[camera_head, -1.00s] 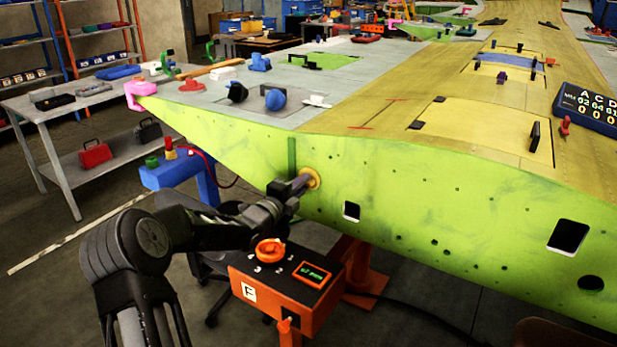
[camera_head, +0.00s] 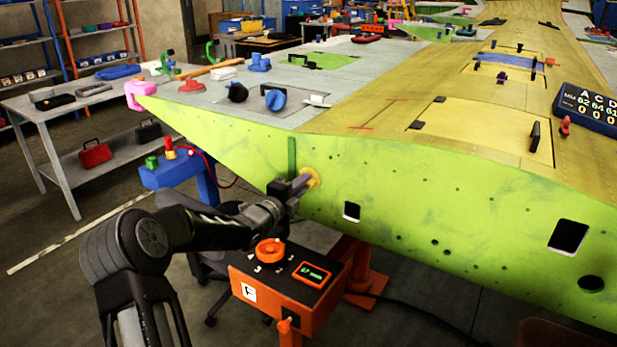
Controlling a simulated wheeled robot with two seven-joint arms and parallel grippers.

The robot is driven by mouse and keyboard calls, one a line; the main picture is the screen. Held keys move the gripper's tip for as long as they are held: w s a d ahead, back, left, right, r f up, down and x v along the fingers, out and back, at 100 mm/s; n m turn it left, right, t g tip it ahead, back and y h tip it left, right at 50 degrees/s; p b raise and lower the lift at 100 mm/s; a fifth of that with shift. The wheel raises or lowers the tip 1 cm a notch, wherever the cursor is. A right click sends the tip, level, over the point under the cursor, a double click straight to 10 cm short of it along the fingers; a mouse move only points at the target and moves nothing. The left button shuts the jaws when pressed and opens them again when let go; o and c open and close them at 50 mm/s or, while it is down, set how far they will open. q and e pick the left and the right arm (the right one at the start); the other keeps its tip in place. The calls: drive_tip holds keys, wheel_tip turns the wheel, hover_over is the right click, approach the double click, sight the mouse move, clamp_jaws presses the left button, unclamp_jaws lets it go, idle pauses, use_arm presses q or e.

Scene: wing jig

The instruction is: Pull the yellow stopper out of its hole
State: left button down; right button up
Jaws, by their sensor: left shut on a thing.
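The yellow stopper (camera_head: 312,178) shows as a round yellow rim at the green front face of the wing (camera_head: 400,190), left of a square cutout. My left gripper (camera_head: 300,184) comes in from the left and is shut on the stopper. Its fingers hide most of the stopper's middle, and the hole behind it cannot be seen. I cannot tell how deep the stopper sits. My right gripper does not show.
An orange box with a dial (camera_head: 270,250) stands below my left gripper. A blue stand (camera_head: 180,175) is behind my arm. A grey table (camera_head: 60,110) is at the left. The wing's top carries several clamps and a display (camera_head: 588,110).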

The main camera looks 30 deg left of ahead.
use_arm(q)
drive_tip(key=shift+d+r, duration=0.25)
drive_tip(key=shift+d, duration=0.05)
drive_tip(key=s+b, duration=0.1)
drive_tip(key=s, duration=0.6)
drive_tip(key=shift+s+a+f+b, duration=0.15)
drive_tip(key=shift+s+f+b, duration=0.15)
drive_tip(key=shift+s+b, duration=0.1)
idle(0.6)
